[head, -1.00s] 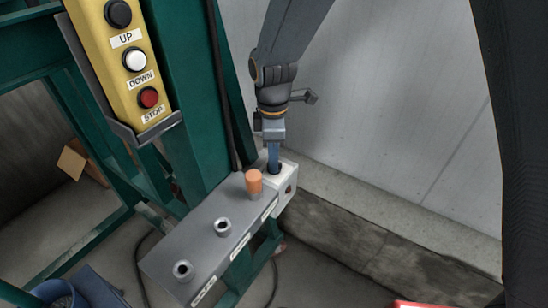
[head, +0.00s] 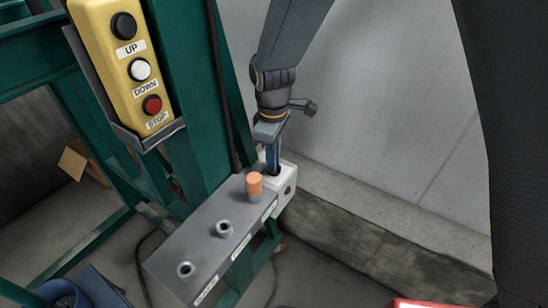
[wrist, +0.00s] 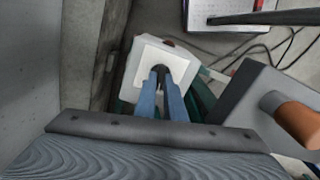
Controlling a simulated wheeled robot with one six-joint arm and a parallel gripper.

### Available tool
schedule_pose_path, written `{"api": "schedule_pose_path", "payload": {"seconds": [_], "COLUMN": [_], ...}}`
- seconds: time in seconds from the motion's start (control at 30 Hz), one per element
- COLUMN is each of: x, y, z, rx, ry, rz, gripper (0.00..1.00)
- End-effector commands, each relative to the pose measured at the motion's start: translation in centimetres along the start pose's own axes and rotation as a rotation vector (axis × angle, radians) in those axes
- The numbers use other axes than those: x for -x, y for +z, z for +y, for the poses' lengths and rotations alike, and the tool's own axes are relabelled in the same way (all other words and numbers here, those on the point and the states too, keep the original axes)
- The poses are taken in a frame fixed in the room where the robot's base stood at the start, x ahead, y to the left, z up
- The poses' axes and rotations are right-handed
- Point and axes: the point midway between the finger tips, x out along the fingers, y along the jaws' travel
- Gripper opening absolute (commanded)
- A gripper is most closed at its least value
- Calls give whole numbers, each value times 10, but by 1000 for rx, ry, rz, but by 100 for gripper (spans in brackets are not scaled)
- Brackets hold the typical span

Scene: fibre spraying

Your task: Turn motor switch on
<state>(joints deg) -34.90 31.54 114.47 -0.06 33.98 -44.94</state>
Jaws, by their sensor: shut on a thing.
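The motor switch is a white box (head: 284,182) at the far end of the grey panel, with a dark knob on its top face. In the wrist view the switch's white plate (wrist: 147,62) surrounds the black knob (wrist: 160,72). My gripper (head: 274,172) points down at the box. Its two blue fingers (wrist: 160,82) are shut on the knob, one on each side. The fingers hide part of the knob, so its exact angle is hard to read.
The grey panel (head: 200,240) carries an orange cylinder (head: 254,187) close beside my gripper and two metal sockets. A yellow UP/DOWN/STOP control box (head: 128,60) hangs on the green frame at upper left. A concrete wall (head: 400,100) stands behind at right.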

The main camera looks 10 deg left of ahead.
Motion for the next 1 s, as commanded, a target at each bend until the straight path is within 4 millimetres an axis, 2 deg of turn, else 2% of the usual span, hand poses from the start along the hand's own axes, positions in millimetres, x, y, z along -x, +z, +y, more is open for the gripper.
{"api": "schedule_pose_path", "payload": {"seconds": [0.6, 1.0], "x": [0, 0], "y": [0, 1], "z": [0, 0], "rx": [-569, -791], "ry": [-3, -3], "rz": [-2, -3], "gripper": [0, 0]}}
